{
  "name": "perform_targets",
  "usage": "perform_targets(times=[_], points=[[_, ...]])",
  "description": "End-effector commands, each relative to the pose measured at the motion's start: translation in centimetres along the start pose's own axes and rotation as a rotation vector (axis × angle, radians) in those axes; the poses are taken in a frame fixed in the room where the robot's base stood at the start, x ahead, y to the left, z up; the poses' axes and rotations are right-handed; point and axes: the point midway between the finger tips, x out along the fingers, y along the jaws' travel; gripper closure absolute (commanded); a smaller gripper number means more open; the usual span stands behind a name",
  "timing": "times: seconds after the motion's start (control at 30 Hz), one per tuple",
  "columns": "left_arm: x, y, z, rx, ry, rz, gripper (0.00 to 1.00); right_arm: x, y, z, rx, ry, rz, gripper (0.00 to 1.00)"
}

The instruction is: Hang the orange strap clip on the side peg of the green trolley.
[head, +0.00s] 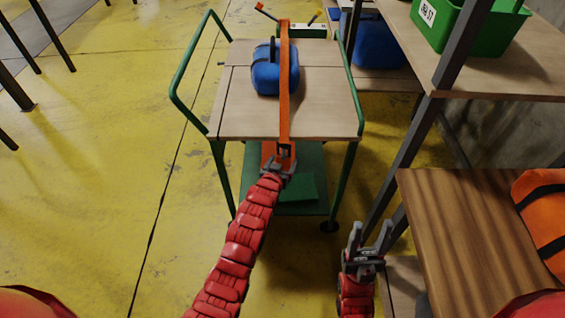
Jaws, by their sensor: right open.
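The green trolley (232,112) stands ahead with a wooden top and green side handles. A small dark stub, possibly the side peg (221,63), sticks out from its left edge; I cannot tell for sure. The orange strap clip (284,105) shows as a long straight orange band with a dark buckle at its near end. My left gripper (277,166) is at the trolley's near edge and appears shut on the near end of the strap clip. Its fingertips are partly hidden against the orange. My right gripper (369,238) is open and empty, low to the right of the trolley.
A blue bag (266,76) sits on the trolley top behind the strap. A wooden bench (455,225) with an orange bag (543,215) is at the right. A shelf with a green crate (490,32) stands behind it. The yellow floor at left is mostly clear.

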Motion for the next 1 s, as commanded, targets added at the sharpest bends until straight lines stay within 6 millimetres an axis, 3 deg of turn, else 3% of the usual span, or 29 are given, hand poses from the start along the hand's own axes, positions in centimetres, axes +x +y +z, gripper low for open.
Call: perform_targets(times=[0.47,0.67,1.0], points=[[-0.6,0.0,-0.1,0.0,0.003,0.0,0.08,0.0,0.0,0.0,0.0,0.0,0.0,0.48],[-3.2,0.0,0.1,0.0,0.001,0.0,0.08,0.0,0.0,0.0,0.0,0.0,0.0,0.48],[-9.6,0.0,0.1,0.0,0.0,0.0,0.08,0.0,0.0,0.0,0.0,0.0,0.0,0.48]])
